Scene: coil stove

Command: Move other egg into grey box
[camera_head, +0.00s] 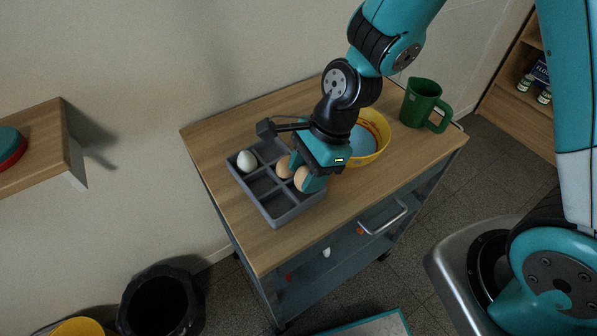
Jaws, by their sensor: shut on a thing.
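The grey box (289,219) is a divided tray with several compartments on the wooden top of a cart. A white egg (247,161) sits in its far left compartment. A brown egg (284,167) shows beside my gripper, at the box's right side, partly hidden by a finger. My gripper (305,174) points down over the right part of the box and is shut on another brown egg (301,180). I cannot tell whether this held egg touches the box floor. The near and middle left compartments look empty.
A yellow bowl (381,147) with a blue inside stands right behind my gripper. A green mug (421,103) stands at the back right of the cart top (262,245). The near part of the top is clear. A black bin (160,300) stands on the floor at left.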

